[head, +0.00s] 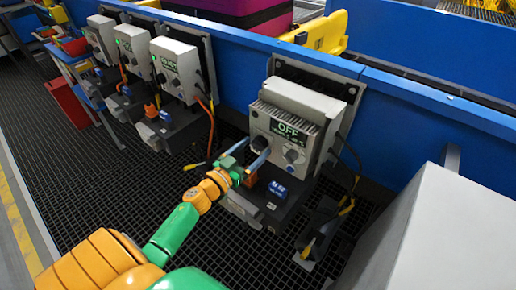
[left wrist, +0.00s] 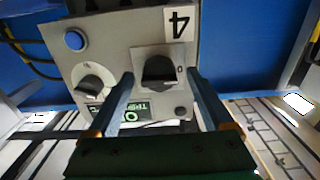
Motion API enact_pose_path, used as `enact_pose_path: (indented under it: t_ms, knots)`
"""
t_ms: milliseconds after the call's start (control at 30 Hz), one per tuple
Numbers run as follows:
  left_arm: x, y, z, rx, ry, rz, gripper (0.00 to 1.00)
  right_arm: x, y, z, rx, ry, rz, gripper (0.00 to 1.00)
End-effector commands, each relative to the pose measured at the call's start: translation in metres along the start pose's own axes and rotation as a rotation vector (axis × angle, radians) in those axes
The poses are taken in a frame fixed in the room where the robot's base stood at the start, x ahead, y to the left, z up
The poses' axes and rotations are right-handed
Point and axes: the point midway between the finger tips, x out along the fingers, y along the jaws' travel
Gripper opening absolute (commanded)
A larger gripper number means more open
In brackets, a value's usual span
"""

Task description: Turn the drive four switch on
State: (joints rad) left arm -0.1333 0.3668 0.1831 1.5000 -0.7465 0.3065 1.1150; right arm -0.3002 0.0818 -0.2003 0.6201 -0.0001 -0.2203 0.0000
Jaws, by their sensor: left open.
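The drive four box (head: 295,105) is grey, and its green display (head: 287,130) reads OFF. In the left wrist view its front panel, upside down, carries a "4" label (left wrist: 179,22). The black rotary switch (left wrist: 160,70) sits on a light plate with a "0" mark to its right. My left gripper (head: 249,155) is at the panel's lower left in the head view, where its fingers cover the switch. In the left wrist view the open fingers (left wrist: 161,78) stand either side of the switch, with gaps; contact cannot be told. My right gripper is not in view.
A second dial (left wrist: 91,84) and a blue button (left wrist: 75,40) are on the same panel, left of the switch in the left wrist view. Similar drive boxes (head: 175,67) line the blue conveyor side (head: 232,68). A grey block (head: 440,235) stands at the lower right.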

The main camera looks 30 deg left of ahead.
Motion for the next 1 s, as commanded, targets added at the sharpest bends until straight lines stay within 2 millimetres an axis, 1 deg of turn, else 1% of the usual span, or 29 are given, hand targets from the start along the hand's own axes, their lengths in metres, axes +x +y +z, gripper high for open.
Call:
enact_pose_path:
  t_ms: [100, 300, 333, 633, 667, 833, 1000]
  knots:
    - [0.0065, 0.0003, 0.0003, 0.001, -0.001, 0.001, 0.85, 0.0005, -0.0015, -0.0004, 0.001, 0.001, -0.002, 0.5]
    - [0.007, 0.0003, 0.0005, 0.0, -0.002, 0.0, 0.85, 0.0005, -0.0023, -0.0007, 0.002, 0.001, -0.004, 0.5]
    - [0.007, 0.0003, 0.0005, 0.0, -0.002, 0.0, 0.82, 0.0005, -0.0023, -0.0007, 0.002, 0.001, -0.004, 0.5]
    - [0.0068, 0.0002, 0.0007, 0.0, -0.002, 0.0, 0.01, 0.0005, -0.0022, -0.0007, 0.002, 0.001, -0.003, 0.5]
    - [0.0068, 0.0002, 0.0007, 0.0, -0.002, 0.0, 0.0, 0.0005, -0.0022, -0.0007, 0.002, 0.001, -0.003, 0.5]
    - [0.0068, 0.0002, 0.0007, 0.013, -0.002, 0.0, 0.0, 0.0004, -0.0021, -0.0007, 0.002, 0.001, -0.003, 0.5]
    - [0.0067, -0.0001, 0.0006, 0.074, -0.002, 0.0, 0.0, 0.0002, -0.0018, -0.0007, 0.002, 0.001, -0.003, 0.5]
